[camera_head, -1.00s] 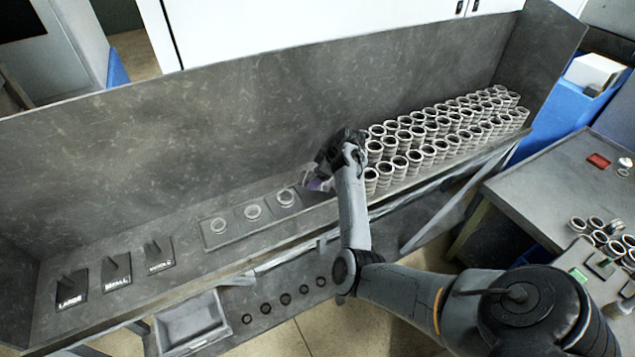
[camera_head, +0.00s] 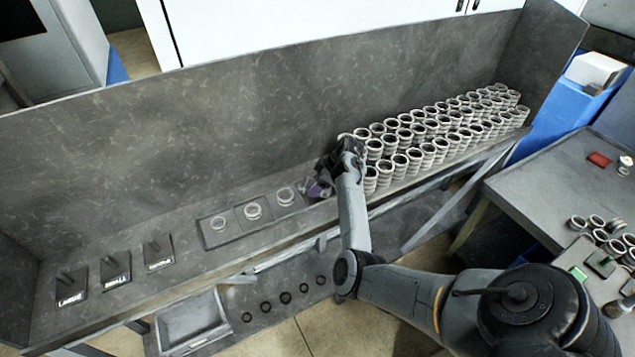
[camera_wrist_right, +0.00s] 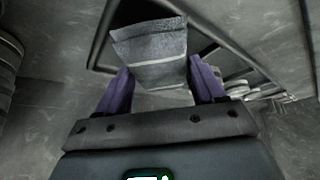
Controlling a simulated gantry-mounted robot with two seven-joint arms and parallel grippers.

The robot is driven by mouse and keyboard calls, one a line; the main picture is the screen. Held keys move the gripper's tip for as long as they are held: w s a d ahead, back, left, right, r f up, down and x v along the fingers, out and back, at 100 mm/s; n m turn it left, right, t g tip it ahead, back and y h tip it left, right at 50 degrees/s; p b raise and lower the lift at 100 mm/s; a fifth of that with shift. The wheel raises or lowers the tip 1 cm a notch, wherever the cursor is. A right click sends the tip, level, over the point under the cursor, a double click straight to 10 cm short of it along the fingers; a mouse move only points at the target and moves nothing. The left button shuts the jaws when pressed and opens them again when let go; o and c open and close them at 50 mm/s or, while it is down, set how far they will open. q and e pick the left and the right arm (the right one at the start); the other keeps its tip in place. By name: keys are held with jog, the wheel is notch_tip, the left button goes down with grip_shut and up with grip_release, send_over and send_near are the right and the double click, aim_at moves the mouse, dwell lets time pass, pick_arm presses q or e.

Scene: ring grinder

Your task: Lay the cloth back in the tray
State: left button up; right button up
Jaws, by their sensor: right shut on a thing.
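My right gripper (camera_head: 318,188) is low over the bench, between the plate with rings and the stacked rings. In the right wrist view its purple fingers (camera_wrist_right: 163,82) are shut on a grey folded cloth (camera_wrist_right: 150,47) with a pale edge stripe. The cloth sticks out beyond the fingertips; in the head view it is hidden or too small to make out. A dark-rimmed frame (camera_wrist_right: 103,38), perhaps a tray edge, lies below and around the cloth in the wrist view. I cannot tell whether the cloth touches it. My left gripper is out of view.
Stacked rings (camera_head: 430,135) crowd the bench right of my gripper. A plate with three rings (camera_head: 252,212) lies just left, labelled stands (camera_head: 115,270) farther left. The high back wall (camera_head: 250,110) bounds the bench. A grey open bin (camera_head: 190,322) sits below the front edge.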

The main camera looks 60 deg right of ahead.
jog(key=o, duration=1.1)
jog(key=shift+r, duration=0.5)
jog(key=v, duration=1.1)
jog(key=s+a+f, duration=0.3)
jog(key=s+a, duration=0.3)
jog(key=a, duration=0.7)
jog(key=s+a+f+g, duration=0.1)
jog(key=s+a+f, duration=0.2)
jog(key=a, duration=1.1)
jog(key=s+a+f+g+h, duration=0.1)
jog(key=s+a+f, duration=0.3)
jog(key=s+a, duration=0.6)
jog(key=a, duration=0.4)
jog(key=shift+m+p, duration=0.3)
jog(key=shift+m, duration=0.1)
